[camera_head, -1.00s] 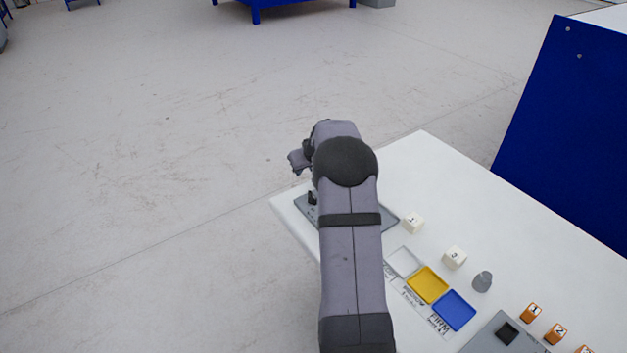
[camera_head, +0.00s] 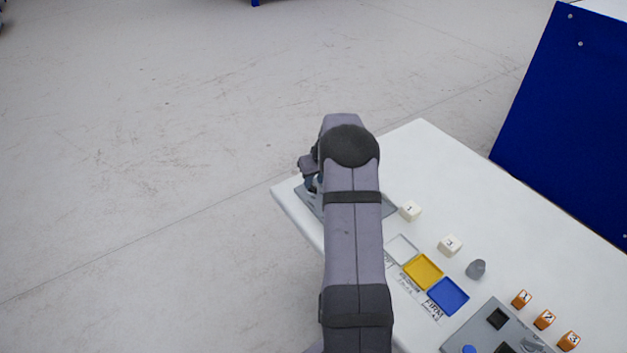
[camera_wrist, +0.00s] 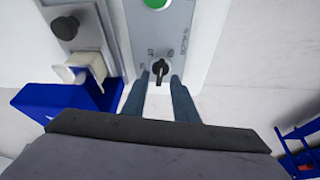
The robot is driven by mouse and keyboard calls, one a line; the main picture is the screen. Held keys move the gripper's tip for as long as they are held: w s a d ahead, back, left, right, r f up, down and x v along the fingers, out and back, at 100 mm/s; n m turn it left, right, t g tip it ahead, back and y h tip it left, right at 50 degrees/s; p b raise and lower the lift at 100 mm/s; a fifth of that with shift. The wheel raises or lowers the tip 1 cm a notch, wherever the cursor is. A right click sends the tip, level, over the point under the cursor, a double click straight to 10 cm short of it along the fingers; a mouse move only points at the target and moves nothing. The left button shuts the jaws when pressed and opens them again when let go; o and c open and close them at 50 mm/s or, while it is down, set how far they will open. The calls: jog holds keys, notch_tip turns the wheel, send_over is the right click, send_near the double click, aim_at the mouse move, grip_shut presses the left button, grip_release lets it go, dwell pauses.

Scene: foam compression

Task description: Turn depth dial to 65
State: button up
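The depth dial (camera_wrist: 160,68) is a small black knob on a grey panel (camera_wrist: 177,20), with printed marks around it too small to read surely. My gripper (camera_wrist: 160,80) has its two blue-grey fingers apart, one to each side of the dial, with the tips close to it. I cannot tell whether either finger touches it. In the head view my gripper (camera_head: 309,178) is low over the grey panel (camera_head: 377,212) at the table's far left corner. My arm hides the dial there.
The white table (camera_head: 430,155) holds white cubes (camera_head: 410,211), yellow (camera_head: 423,272) and blue (camera_head: 447,295) trays, a grey piece (camera_head: 476,269) and orange numbered blocks (camera_head: 544,319). A green button (camera_wrist: 155,3) is on the dial's panel. A blue cabinet (camera_head: 570,120) stands behind right.

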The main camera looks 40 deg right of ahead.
jog(key=shift+x, duration=1.05)
grip_shut()
jog(key=shift+m+p, duration=0.3)
jog(key=shift+p, duration=0.1)
jog(key=shift+a+r+m+h+p, duration=0.1)
jog(key=shift+m+h+p, duration=0.2)
jog(key=shift+m, duration=0.3)
jog(key=shift+w+m+g+h, duration=0.1)
jog(key=shift+m+g+h, duration=0.3)
jog(key=shift+m, duration=1)
